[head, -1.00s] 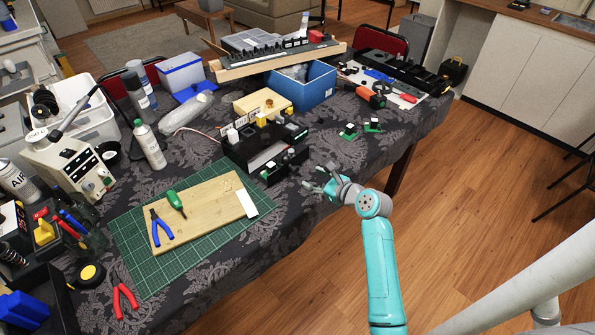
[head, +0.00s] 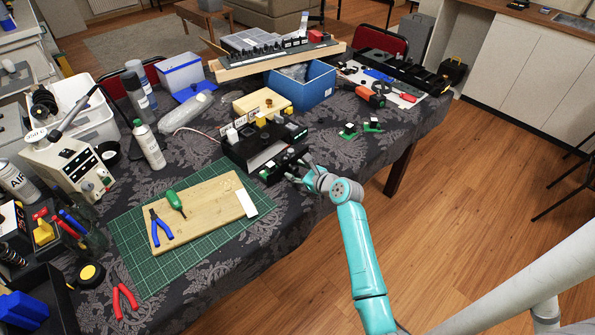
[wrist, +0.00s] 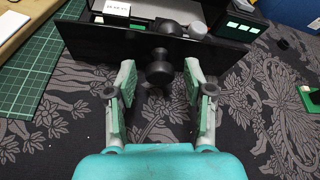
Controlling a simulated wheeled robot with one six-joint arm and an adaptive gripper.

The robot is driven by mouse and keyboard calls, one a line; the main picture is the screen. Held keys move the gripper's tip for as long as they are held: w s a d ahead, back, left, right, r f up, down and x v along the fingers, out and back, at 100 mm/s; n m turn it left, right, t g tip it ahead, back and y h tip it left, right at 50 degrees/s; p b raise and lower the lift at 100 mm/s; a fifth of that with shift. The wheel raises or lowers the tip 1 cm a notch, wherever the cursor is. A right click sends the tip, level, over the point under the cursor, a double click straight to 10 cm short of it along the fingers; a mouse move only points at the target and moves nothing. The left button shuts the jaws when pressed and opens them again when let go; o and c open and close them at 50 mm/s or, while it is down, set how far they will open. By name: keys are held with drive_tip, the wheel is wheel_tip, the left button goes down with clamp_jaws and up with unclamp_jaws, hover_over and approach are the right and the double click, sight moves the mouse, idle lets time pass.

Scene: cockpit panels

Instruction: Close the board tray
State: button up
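The board tray is a black drawer (head: 283,165) pulled out from the front of a black box (head: 250,137) on the table. In the wrist view its flat black front panel (wrist: 95,43) crosses the top, with a round black knob (wrist: 159,67) sticking out toward me. Small items and a white label show inside the tray behind the panel. My gripper (wrist: 160,85) is open, with one finger on each side of the knob and clear space between them and it. In the head view my gripper (head: 301,170) is right at the tray front.
A green cutting mat (head: 140,240) with a wooden board (head: 205,205) lies to the left. Small green-based parts (head: 348,131) stand to the right of the box. Patterned cloth in front of the tray is clear.

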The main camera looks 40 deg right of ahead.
sight(279, 164)
clamp_jaws()
drive_tip(key=shift+w, duration=0.1)
drive_tip(key=w, duration=0.6)
drive_tip(key=w+a, duration=0.1)
drive_tip(key=w, duration=0.1)
drive_tip(key=shift+w+f, duration=0.1)
drive_tip(key=shift+w, duration=0.3)
drive_tip(key=shift+o, duration=1.2)
unclamp_jaws()
drive_tip(key=shift+s, duration=0.1)
drive_tip(key=v, duration=1.2)
